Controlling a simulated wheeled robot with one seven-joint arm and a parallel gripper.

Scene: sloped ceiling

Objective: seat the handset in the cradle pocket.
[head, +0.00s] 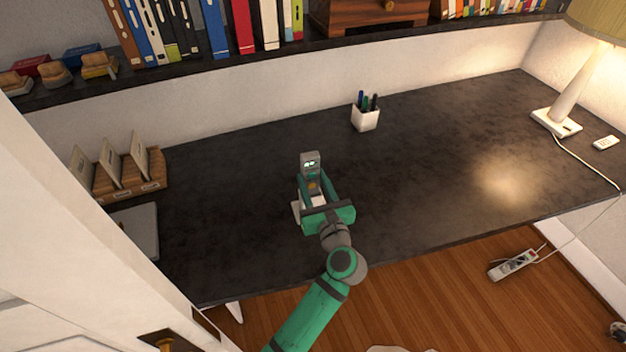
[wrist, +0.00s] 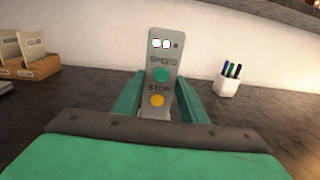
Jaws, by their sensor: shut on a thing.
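The handset (head: 310,161) is a slim grey unit with a small lit display. In the wrist view the handset (wrist: 163,60) faces me, with a green button under SPEED and a yellow button under STOP. My gripper (head: 315,184) is shut on its lower part, one green finger on each side, and the handset looks roughly upright. A white piece (head: 296,212) shows beside and beneath my gripper on the desk. It may be the cradle, but my gripper hides most of it and no pocket is visible. I cannot tell whether the handset touches it.
The dark desk (head: 430,160) is clear to the right. A white pen cup (head: 365,118) stands behind. A wooden file holder (head: 125,178) and a grey flat item (head: 137,228) are at left. A lamp (head: 560,118) stands at far right, and a shelf (head: 270,58) overhangs the back.

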